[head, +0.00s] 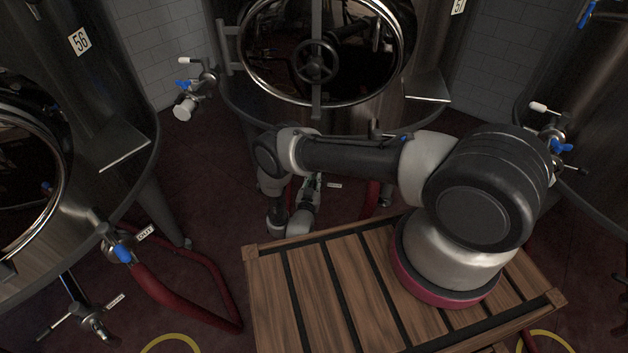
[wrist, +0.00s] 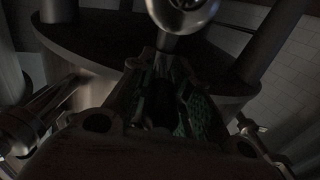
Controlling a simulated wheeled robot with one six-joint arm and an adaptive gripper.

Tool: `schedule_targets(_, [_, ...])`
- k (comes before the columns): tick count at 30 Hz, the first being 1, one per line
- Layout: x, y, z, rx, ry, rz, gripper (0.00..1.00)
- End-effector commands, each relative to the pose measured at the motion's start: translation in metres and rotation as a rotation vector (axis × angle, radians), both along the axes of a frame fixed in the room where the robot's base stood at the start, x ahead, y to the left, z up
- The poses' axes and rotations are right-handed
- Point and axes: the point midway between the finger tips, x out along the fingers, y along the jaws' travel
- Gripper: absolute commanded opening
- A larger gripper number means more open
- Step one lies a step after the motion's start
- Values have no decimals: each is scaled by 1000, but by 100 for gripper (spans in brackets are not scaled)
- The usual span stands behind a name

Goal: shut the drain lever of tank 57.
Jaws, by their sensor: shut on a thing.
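Tank 57 (head: 430,85), with its number plate (head: 458,6) at the upper right, stands behind my arm in the head view. My gripper (head: 312,183) is low under this tank, beside a small white tag (head: 334,185). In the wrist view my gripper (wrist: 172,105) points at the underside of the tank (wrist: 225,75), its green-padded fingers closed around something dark. It looks to be the drain lever, mostly hidden between the fingers. A round metal fitting (wrist: 185,12) is just beyond the fingertips. The lever's angle cannot be told.
Tank 56 (head: 120,95) stands at left with valves and a red hose (head: 165,290). Another tank (head: 590,110) stands at right, with a blue-handled valve (head: 560,146). A slatted wooden platform (head: 290,310) lies in front. A side valve (head: 190,85) juts out between the left tanks.

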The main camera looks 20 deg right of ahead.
Motion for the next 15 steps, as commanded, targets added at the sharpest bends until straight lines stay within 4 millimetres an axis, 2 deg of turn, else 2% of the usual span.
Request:
schedule_targets(8, [10, 15, 1, 5, -8, -232, 0])
schedule_targets(15, [10, 15, 0, 3, -2, -373, 0])
